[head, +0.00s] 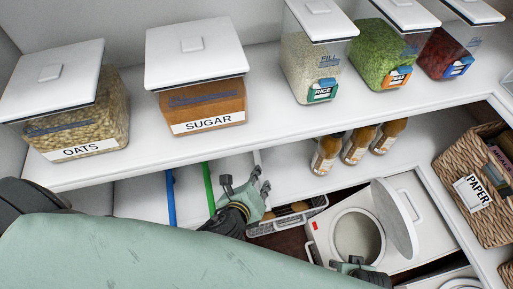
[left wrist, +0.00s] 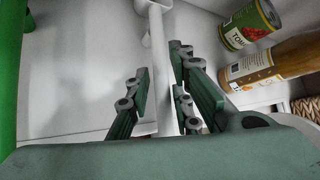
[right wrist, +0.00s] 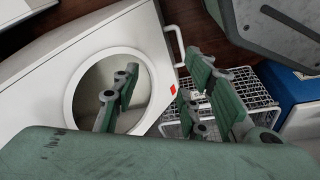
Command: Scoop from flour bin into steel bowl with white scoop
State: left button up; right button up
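A white bin (head: 405,264) with a round opening and a raised round lid (head: 395,218) stands under the shelf; no label is readable on it. It also shows in the right wrist view (right wrist: 60,75). A white handle, apparently the scoop (left wrist: 157,40), runs upright between my left fingers in the left wrist view; its lower end is hidden. My left gripper (head: 262,190) is open around it, with a gap at one finger. My right gripper (right wrist: 160,92) is open and empty, one finger overlapping the bin's opening. I see no steel bowl.
A blue handle (head: 171,198) and a green handle (head: 208,187) hang left of my left gripper. A wire basket (head: 290,222) stands beside the bin. Bottles (head: 357,147) and a can (left wrist: 248,24) are close on the right. Oats, sugar and rice containers fill the upper shelf (head: 265,125).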

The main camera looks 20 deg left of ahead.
aim_at(259, 177)
pick_arm(q)
jog(key=b+x, duration=0.2)
jog(key=x, duration=0.3)
jog(key=shift+w+d+f, duration=0.1)
jog(key=shift+w+f, duration=0.05)
jog(key=shift+f, duration=0.1)
pick_arm(e)
notch_tip(259, 177, up, 7)
jog(key=w, duration=0.1)
jog(key=shift+f, duration=0.15)
pick_arm(q)
jog(key=shift+c, duration=0.3)
pick_arm(e)
jog(key=shift+w, duration=0.1)
pick_arm(q)
grip_shut()
